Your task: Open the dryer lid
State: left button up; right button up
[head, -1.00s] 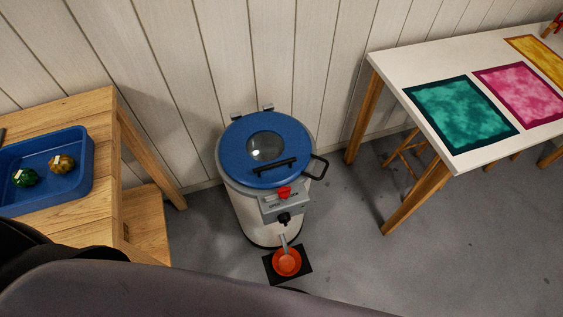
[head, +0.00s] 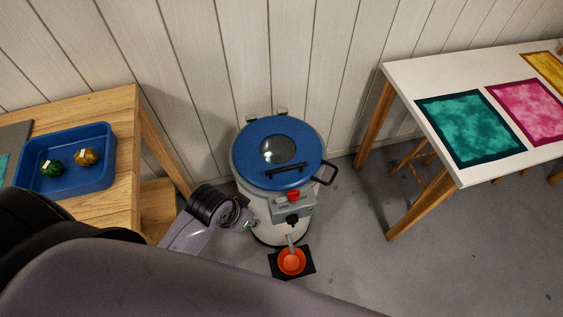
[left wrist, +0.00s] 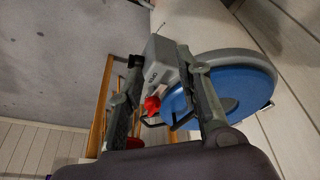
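The dryer (head: 262,215) is a white drum against the wall. Its blue lid (head: 262,150), with a round window and a black bar handle (head: 285,167), lies shut. A grey control box with a red knob (head: 293,195) is on its front. My left gripper (head: 249,222) is low at the dryer's front left, mostly hidden behind my wrist. In the left wrist view my left gripper (left wrist: 160,58) is open and empty, with the control box (left wrist: 160,62) and red knob between and beyond its fingers; the blue lid (left wrist: 235,88) is at the right. My right gripper is not in view.
A wooden table with a blue tray (head: 104,178) is at left, a white table (head: 455,170) with dyed cloths at right. Floor between is clear.

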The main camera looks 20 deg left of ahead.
pick_arm(q)
jog(key=w+d+r+m+h, duration=0.2)
jog(key=w+r+m, duration=0.3)
jog(key=w+r, duration=0.25)
jog(key=m+g, duration=0.1)
jog(key=m, duration=0.2)
send_near(284, 168)
jog(key=shift+h, duration=0.3)
jog(key=x, duration=0.5)
jog(key=p+x, duration=0.1)
jog(key=x, duration=0.2)
jog(key=shift+a+f, duration=0.1)
jog(key=shift+a, duration=0.15)
jog(key=shift+c, duration=0.2)
grip_shut()
